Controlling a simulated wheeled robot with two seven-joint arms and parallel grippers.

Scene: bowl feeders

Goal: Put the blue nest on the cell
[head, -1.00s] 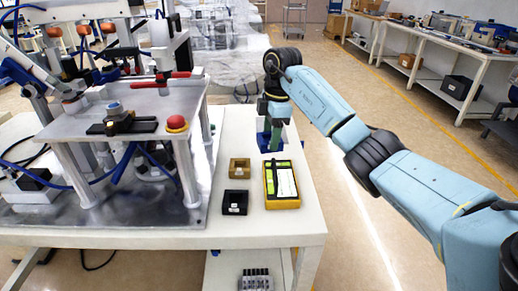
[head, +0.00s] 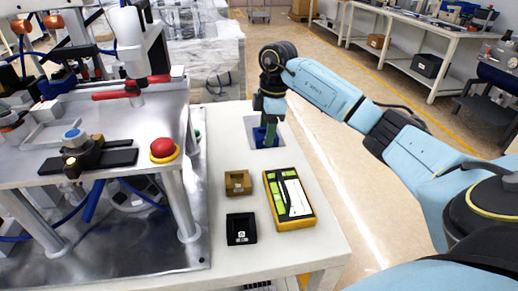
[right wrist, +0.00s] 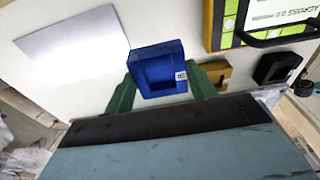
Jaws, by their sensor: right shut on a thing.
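The blue nest (right wrist: 143,68) is a square block with a recess and a small white label. It sits between the green fingers of my right gripper (right wrist: 160,92), which is shut on it. In the head view the nest (head: 260,138) shows dark blue below the right gripper (head: 266,128), at a pale grey plate (head: 254,143) near the table's far right corner. Whether it touches the plate is hard to tell. The cell (head: 112,184) is a raised metal platform on legs at the left, with a black fixture and a red button. My left gripper is not in view.
A brown nest (head: 237,190) and a black nest (head: 241,237) stand on the white table (head: 310,253). A yellow-framed device (head: 289,198) lies beside them at the right. Red-handled clamps (head: 118,94) and a white machine arm (head: 128,42) stand over the cell.

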